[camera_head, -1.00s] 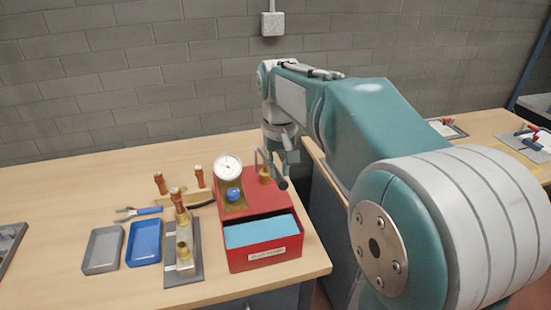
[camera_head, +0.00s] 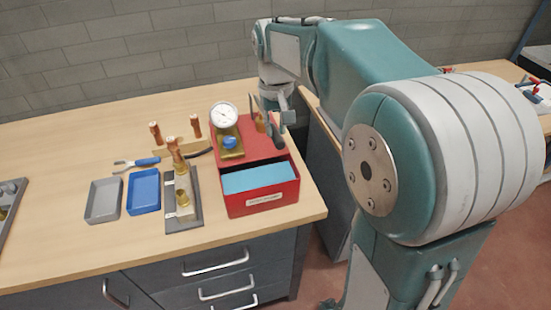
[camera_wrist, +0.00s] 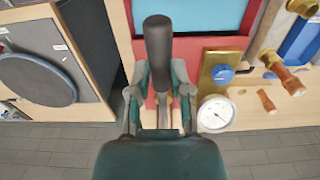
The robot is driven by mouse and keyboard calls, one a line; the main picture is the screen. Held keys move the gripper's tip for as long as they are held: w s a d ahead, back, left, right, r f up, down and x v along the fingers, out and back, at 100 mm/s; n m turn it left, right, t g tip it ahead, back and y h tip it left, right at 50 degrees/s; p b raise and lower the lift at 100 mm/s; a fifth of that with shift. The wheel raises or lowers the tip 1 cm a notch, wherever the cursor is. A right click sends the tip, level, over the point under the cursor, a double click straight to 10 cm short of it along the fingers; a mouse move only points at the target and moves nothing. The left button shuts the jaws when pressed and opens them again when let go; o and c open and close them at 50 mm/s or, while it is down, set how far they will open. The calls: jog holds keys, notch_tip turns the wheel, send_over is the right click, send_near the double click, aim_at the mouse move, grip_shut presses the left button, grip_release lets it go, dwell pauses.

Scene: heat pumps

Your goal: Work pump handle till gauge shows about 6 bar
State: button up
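The red pump unit (camera_head: 258,148) stands near the right end of the wooden bench. Its white round gauge (camera_head: 224,116) faces me on a brass plate with a blue knob (camera_head: 229,142); the needle is too small to read, also in the wrist view (camera_wrist: 215,114). The black-gripped pump handle (camera_wrist: 158,45) shows upright in the wrist view. My gripper (camera_wrist: 159,90) has its two fingers spread either side of the handle, with gaps visible; I cannot tell whether either touches it. In the head view my gripper (camera_head: 266,108) is at the pump's back right.
Left of the pump are a copper-pipe fixture (camera_head: 184,200), a blue tray (camera_head: 144,190), a grey tray (camera_head: 104,200) and blue-handled pliers (camera_head: 137,163). The brick wall is behind. The bench's left part is mostly clear.

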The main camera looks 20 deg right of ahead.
aim_at(275, 132)
jog(key=shift+f, duration=2.25)
notch_tip(275, 132, up, 12)
jog(key=shift+f, duration=0.2)
jog(key=shift+r, duration=0.4)
dwell(1.7)
